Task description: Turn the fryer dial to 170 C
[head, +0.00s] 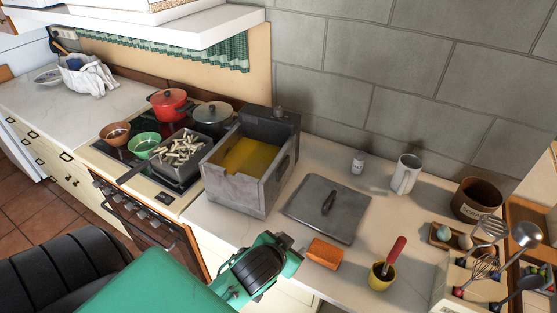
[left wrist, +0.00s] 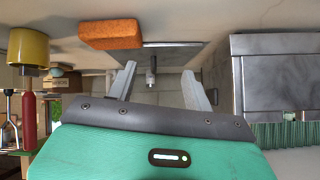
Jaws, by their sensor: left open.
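The fryer (head: 236,187) is a grey metal box of yellow oil on the counter, right of the stove. Its dark control box (head: 283,128) stands at the back, with a small knob-like dial (head: 278,111) on top. The dial's setting is too small to read. My left gripper (head: 262,268) is in front of the counter, below the fryer and apart from it. In the left wrist view its two fingers (left wrist: 159,72) are spread and empty. The fryer's metal side (left wrist: 285,85) seems to fill the right of that view. My right gripper is not in view.
The fryer lid (head: 318,222) lies flat right of the fryer, with an orange sponge (head: 326,253) and yellow pot (head: 378,281) nearer the front edge. A basket of fries (head: 180,169) and pans crowd the stove. A shelf (head: 180,28) overhangs the back left.

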